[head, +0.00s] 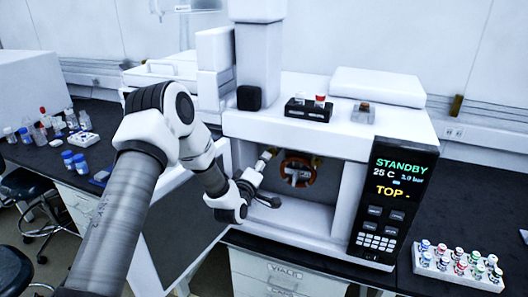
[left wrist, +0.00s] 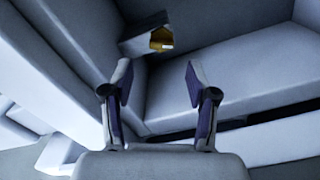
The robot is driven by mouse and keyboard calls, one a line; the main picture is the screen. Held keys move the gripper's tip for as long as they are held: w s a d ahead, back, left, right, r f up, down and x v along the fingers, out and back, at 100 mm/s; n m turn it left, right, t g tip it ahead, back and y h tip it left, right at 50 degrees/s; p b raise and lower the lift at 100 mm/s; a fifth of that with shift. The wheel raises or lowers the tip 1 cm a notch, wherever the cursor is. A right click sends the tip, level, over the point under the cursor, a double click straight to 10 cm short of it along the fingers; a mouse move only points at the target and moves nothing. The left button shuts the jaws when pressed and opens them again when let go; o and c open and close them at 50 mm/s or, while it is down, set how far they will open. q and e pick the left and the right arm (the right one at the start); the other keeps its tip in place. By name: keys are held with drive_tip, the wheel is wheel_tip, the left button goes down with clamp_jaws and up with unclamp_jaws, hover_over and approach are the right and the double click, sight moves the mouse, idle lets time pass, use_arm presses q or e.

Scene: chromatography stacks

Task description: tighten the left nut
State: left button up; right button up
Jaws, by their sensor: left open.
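The left nut (left wrist: 161,40) is a small brass-yellow hex piece on the end of a grey block (left wrist: 145,36) in the left wrist view. My left gripper (left wrist: 158,75) is open and empty, with its two fingertips apart. The nut lies beyond the fingertips, roughly in line with the gap, and appears not touched. A copper-brown ring-shaped coil (head: 298,168) hangs inside the bay. My right gripper is not in view.
The white instrument (head: 240,124) has a dark panel (head: 393,203) reading STANDBY, 25 C and TOP. A black vial holder (head: 308,110) stands on top. A white rack (head: 460,271) of several capped vials is at the lower right. The bay's walls are close around the gripper.

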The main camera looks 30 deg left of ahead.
use_arm(q)
drive_tip(key=x, duration=0.3)
drive_tip(key=p+x, duration=0.1)
drive_tip(key=x, duration=0.2)
drive_tip(key=shift+d+f, duration=0.2)
drive_tip(key=shift+d, duration=0.05)
drive_tip(key=c, duration=1.1)
drive_tip(key=shift+f, duration=0.15)
drive_tip(key=shift+d+m+b, duration=0.1)
drive_tip(key=shift+m+b, duration=2.2)
drive_tip(key=shift+m, duration=4.2)
